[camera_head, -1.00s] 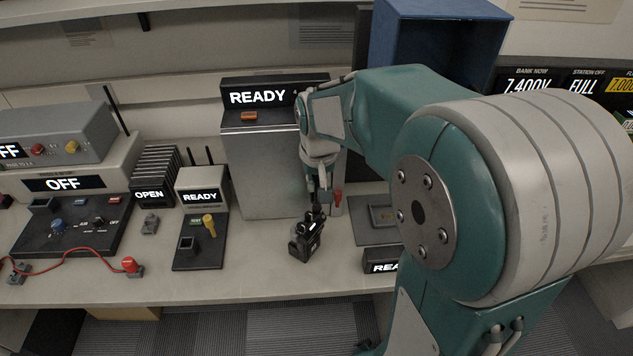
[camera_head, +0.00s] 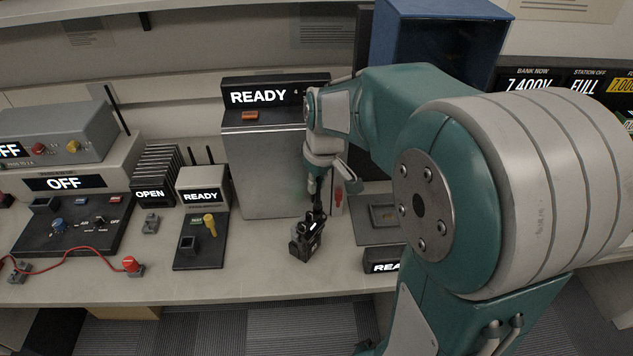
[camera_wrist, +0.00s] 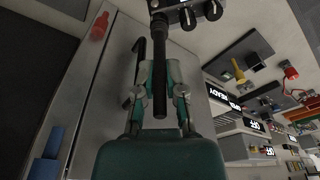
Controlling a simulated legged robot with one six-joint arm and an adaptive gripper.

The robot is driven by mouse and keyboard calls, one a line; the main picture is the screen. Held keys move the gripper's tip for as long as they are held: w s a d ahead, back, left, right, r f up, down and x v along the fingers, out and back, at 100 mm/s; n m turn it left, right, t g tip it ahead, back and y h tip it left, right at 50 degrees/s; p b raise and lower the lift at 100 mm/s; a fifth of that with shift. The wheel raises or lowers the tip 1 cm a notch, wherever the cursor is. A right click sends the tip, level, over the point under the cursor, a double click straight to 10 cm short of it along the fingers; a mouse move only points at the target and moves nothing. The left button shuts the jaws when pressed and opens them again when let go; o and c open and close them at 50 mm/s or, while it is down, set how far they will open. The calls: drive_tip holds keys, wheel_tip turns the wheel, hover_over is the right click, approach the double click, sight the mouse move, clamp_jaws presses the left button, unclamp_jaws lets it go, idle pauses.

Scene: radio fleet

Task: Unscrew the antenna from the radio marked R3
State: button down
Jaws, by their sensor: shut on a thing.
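A small black radio (camera_head: 305,241) stands on the bench in front of the steel cabinet. Its mark is too small to read in the head view. In the wrist view, part of the radio (camera_wrist: 187,14) shows at the top edge with its dark knobs. Its thick black antenna (camera_wrist: 160,45) runs from it down between the fingers of my gripper (camera_wrist: 161,85). My gripper is shut on the antenna, and the antenna's free end reaches back towards the palm. In the head view my gripper (camera_head: 318,195) is above the radio. Whether the antenna's thread is engaged cannot be told.
The steel cabinet (camera_head: 262,165) under a READY display stands close behind. A black dock with a yellow knob (camera_head: 209,224) is to the left, and a dark tray (camera_head: 384,216) to the right. Bare bench (camera_head: 240,284) lies in front of the radio.

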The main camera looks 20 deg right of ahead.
drive_tip(key=n, duration=0.3)
drive_tip(key=shift+f, duration=0.1)
drive_tip(key=shift+g, duration=0.3)
drive_tip(key=n+y, duration=0.1)
drive_tip(key=n, duration=0.3)
drive_tip(key=shift+s+a+n, duration=0.1)
drive_tip(key=shift+n, duration=0.2)
drive_tip(key=c, duration=0.6)
unclamp_jaws()
drive_tip(key=shift+c, duration=0.2)
